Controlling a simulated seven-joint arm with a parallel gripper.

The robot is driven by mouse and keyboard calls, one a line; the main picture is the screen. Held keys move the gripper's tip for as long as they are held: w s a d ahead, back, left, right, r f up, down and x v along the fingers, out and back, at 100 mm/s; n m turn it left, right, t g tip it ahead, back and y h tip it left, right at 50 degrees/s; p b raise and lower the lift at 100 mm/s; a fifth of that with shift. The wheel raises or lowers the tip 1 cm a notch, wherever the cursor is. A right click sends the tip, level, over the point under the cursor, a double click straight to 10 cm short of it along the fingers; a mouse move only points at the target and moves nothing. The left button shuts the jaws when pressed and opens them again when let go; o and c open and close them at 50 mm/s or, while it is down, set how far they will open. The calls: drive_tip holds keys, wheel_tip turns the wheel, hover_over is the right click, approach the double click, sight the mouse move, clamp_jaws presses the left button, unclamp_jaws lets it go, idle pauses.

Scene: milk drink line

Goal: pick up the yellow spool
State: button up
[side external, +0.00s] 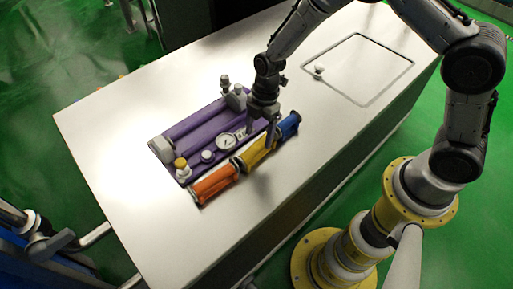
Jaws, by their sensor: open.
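The yellow spool (255,152) lies in a row along the front side of a purple fixture (190,131), between an orange spool (215,183) and a blue spool (288,126). My gripper (260,138) points down just at the yellow spool, toward its blue end. Its fingers are open and partly overlap the spool in this view. I cannot tell whether they touch it or are around it.
The purple fixture carries a round gauge (226,141), a yellow-capped fitting (182,167) and upright grey fittings (236,97) close to my gripper. The white tabletop (110,130) is bare to the left, and a square panel (358,68) lies at the back right.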

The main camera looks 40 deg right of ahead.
sight(256, 144)
drive_tip(key=f, duration=0.5)
drive_tip(key=shift+a, duration=0.4)
drive_tip(key=shift+c, duration=0.2)
drive_tip(key=shift+w, duration=0.1)
clamp_jaws()
drive_tip(key=shift+r, duration=0.1)
idle(0.6)
